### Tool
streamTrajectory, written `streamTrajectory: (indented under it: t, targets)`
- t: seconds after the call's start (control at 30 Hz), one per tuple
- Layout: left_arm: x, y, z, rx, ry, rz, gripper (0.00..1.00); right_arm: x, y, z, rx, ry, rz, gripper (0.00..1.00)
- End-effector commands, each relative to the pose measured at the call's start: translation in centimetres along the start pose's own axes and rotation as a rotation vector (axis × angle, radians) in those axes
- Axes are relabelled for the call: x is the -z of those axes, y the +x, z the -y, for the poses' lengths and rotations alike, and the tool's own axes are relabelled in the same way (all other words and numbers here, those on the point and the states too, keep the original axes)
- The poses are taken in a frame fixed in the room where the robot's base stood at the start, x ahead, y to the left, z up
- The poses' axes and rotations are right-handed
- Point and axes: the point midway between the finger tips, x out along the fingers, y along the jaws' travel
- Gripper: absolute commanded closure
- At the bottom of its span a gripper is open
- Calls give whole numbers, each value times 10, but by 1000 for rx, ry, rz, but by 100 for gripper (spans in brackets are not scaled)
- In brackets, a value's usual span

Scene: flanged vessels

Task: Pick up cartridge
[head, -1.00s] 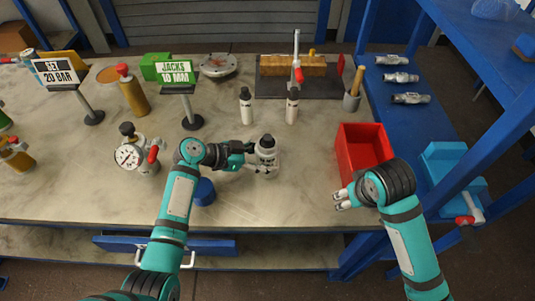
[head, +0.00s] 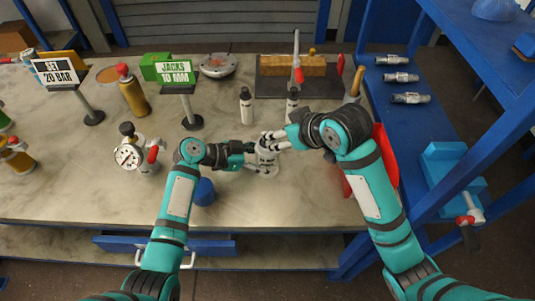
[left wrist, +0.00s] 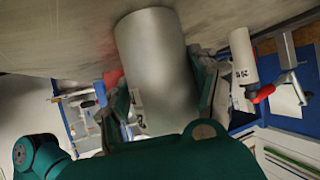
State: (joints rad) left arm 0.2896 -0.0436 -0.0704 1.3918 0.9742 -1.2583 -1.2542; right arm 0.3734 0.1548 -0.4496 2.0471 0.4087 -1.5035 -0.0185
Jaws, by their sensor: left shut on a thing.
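A grey cylinder (head: 267,169) stands near the middle of the table in the head view; I cannot tell for sure that it is the cartridge. My left gripper (head: 254,157) is shut on its side. In the left wrist view the large grey cylinder (left wrist: 157,70) sits between the fingers of my left gripper (left wrist: 165,110). My right gripper (head: 273,140) is at the cylinder's top from the right and covers it. Whether its fingers are shut on the top is too small to tell.
Two white bottles (head: 246,106) (head: 292,106) stand behind the grippers. A red bin (head: 385,155) is partly hidden behind my right arm. A gauge (head: 128,156) and a blue round object (head: 204,192) lie to the left. The table's front middle is clear.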

Motion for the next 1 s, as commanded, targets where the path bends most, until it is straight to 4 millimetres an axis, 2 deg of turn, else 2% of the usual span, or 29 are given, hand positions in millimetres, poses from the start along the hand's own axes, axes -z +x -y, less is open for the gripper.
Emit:
streamTrajectory:
  t: [0.33,0.67,1.0]
  targets:
    - [-1,0,0,0,0,1,64,-3,46,4,2,2,2,50]
    - [-1,0,0,0,0,1,64,-3,52,4,0,0,0,51]
    - [-1,0,0,0,0,2,64,-3,51,4,0,1,1,95]
